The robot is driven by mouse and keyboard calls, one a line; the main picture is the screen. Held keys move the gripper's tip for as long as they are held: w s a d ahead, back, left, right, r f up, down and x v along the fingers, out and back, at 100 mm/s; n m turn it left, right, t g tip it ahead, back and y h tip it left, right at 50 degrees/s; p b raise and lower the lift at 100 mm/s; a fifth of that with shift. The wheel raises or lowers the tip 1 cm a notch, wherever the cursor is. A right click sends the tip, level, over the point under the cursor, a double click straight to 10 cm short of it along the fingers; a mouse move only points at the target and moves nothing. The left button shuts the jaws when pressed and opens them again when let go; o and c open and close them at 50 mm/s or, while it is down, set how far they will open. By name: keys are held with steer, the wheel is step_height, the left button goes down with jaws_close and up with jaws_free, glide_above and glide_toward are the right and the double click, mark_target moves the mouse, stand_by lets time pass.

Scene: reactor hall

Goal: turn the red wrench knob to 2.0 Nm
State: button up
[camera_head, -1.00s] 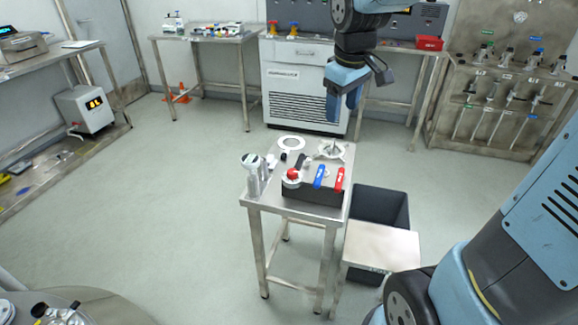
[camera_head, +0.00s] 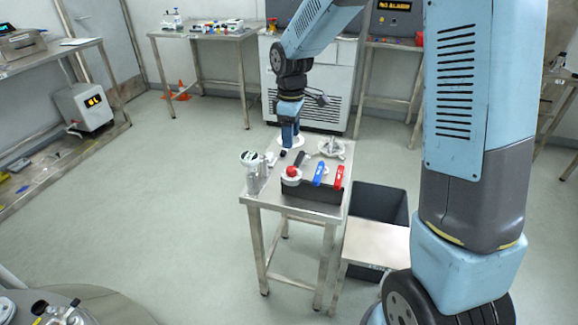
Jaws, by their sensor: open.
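A small round red knob (camera_head: 291,171) sits on a white round part at the front left of the black block (camera_head: 311,194) on the small steel table. I take it to be the wrench knob; its scale is too small to read. A blue handle (camera_head: 318,174) and a red handle (camera_head: 339,177) stand to its right on the same block. My gripper (camera_head: 289,146) points down, open and empty, at the back left of the table. In the picture it is above the red knob and apart from it. It partly covers a white ring (camera_head: 299,141).
A white fitting (camera_head: 332,147) stands at the table's back right, and clear containers (camera_head: 255,172) at its left edge. A dark bin (camera_head: 379,207) and a low stand (camera_head: 379,249) are to the right. Floor to the left is open.

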mark_target(291, 168)
step_height(291, 168, down, 12)
steer(key=shift+r, duration=0.15)
stand_by(0.3)
steer(key=shift+c, duration=0.3)
steer(key=c, duration=1)
